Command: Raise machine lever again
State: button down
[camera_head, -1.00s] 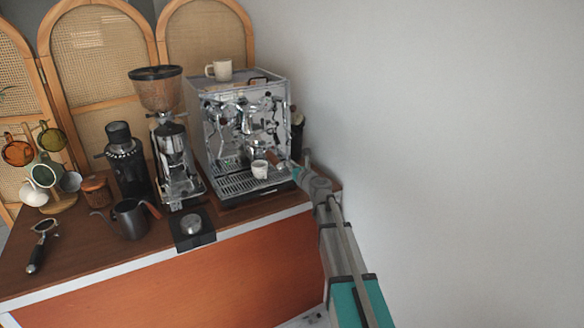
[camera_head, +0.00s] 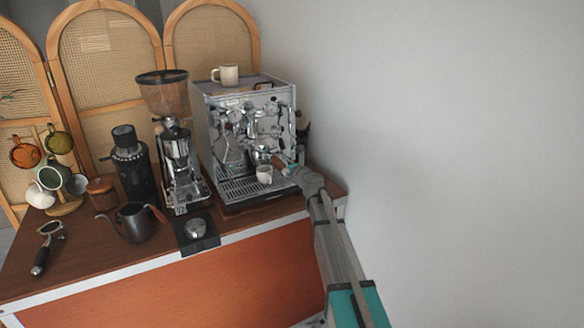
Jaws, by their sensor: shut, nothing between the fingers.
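The chrome espresso machine (camera_head: 248,138) stands at the right end of the cart. Its front carries knobs and levers, too small to tell which way the machine lever points. A portafilter with a brown handle (camera_head: 279,162) shows in the group, beside the end of my arm. A small white cup (camera_head: 264,174) stands on the drip tray under the group. My arm reaches up from the bottom right to the machine's right front. My gripper is hidden behind its own wrist, so its fingers and any contact with the lever cannot be made out.
A grinder (camera_head: 174,150) stands left of the machine, with a black tamping mat (camera_head: 186,243) in front. A dark kettle (camera_head: 135,222), a second portafilter (camera_head: 45,248) and a mug tree (camera_head: 62,208) are farther left. A cream mug (camera_head: 228,74) sits on the machine. A bare wall is close on the right.

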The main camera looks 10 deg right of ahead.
dwell(0.3)
jog(key=shift+r, duration=0.1)
notch_tip(320, 180, up, 10)
jog(key=p, duration=1)
dwell(0.5)
jog(key=a+f+b+v, duration=0.1)
jog(key=v, duration=0.8)
jog(key=shift+s+a, duration=0.2)
jog(key=shift+s, duration=0.35)
jog(key=shift+f, duration=0.1)
dwell(0.6)
